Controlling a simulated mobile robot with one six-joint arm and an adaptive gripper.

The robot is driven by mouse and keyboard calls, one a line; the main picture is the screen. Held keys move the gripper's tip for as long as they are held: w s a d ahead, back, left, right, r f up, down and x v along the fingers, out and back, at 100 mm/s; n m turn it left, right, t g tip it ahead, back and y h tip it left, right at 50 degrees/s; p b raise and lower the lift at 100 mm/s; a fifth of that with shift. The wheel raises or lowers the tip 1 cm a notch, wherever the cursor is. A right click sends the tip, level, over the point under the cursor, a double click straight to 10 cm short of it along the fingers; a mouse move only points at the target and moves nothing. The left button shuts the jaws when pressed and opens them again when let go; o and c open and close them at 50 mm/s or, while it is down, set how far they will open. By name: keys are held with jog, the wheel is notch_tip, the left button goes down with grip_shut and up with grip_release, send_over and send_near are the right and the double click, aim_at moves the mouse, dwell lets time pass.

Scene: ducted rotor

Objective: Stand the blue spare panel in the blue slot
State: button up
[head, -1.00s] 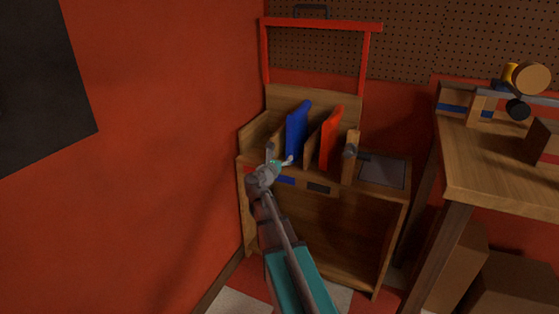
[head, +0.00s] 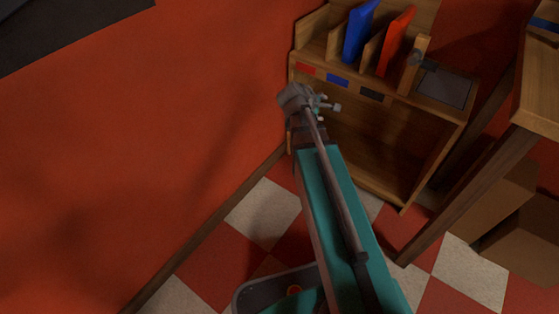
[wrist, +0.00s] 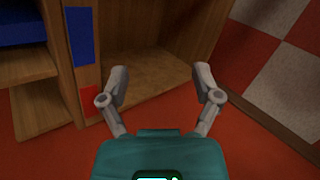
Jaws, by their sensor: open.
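The blue panel (head: 359,34) stands upright, slightly leaning, in the rack (head: 325,52) in the head view. It is in the middle slot, between wooden dividers, behind the blue label (head: 337,80). A blue surface, apparently the panel (wrist: 22,24), shows at the top left of the wrist view, with the blue label (wrist: 80,36) beside it. My gripper (head: 326,106) is below and in front of the rack's labelled edge, apart from the panel. In the wrist view its fingers (wrist: 162,84) are spread with nothing between them.
An orange-red panel (head: 396,42) stands in the slot behind the dark label (head: 372,95). The slot behind the red label (head: 306,69) looks empty. A wooden table (head: 540,100) and brown boxes (head: 515,225) stand at right. A red wall is close at left; the checkered floor is open.

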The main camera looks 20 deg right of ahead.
jog(key=s+a+f+m+g+y, duration=0.2)
jog(key=s+a+f+m+y, duration=0.1)
jog(key=a, duration=0.6)
jog(key=s+a+f+m+g+y, duration=0.2)
jog(key=s+a+m+y, duration=0.4)
jog(key=s+a, duration=0.3)
jog(key=shift+s+a+f+m+g, duration=0.15)
jog(key=shift+s+f+m+g, duration=0.15)
jog(key=shift+s+f+m, duration=0.35)
